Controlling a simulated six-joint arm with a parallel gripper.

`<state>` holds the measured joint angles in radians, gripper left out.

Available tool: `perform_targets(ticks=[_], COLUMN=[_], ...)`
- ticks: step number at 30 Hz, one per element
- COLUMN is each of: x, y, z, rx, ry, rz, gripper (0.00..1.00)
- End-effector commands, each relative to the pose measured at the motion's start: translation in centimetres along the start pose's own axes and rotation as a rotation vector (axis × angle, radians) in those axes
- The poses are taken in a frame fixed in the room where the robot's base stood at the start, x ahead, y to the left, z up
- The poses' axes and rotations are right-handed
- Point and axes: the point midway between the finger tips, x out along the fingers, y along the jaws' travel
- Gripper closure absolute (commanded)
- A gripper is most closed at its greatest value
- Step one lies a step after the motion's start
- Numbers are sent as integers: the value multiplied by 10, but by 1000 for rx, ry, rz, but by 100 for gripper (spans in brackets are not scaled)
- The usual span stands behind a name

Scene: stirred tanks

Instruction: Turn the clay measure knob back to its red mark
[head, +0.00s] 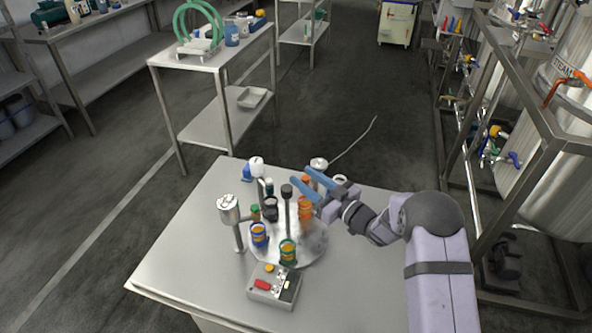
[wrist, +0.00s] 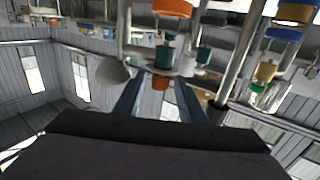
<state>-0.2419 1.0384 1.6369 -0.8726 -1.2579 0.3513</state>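A small clay-coloured part (wrist: 160,82), which looks like the clay measure knob, shows in the wrist view beneath a dark green part. It lies in line with the gap between my fingers; I cannot tell whether it is between them or beyond. My gripper (head: 300,176) is open, its two blue fingers spread and pointing left over the round stand (head: 262,254) on the table. Both fingers also show in the wrist view (wrist: 160,100). In the head view the fingers reach past an orange container (head: 306,208). I cannot make out the red mark.
Blue (head: 259,236) and green (head: 288,252) banded jars stand at the stand's front. A metal post with a cylindrical head (head: 229,208) rises at left. A grey control box (head: 274,286) with a red button sits in front. The table's left side (head: 190,250) is clear.

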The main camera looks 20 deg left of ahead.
Motion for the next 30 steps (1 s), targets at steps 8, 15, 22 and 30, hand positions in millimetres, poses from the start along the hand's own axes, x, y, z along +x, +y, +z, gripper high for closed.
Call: perform_targets(ticks=[8,15,22,30], x=[32,43,43,43], y=[0,0,0,0], z=[0,0,0,0], rx=[0,0,1,0], ry=[0,0,0,0], rz=[-1,1,1,1], gripper=[63,63,63,100])
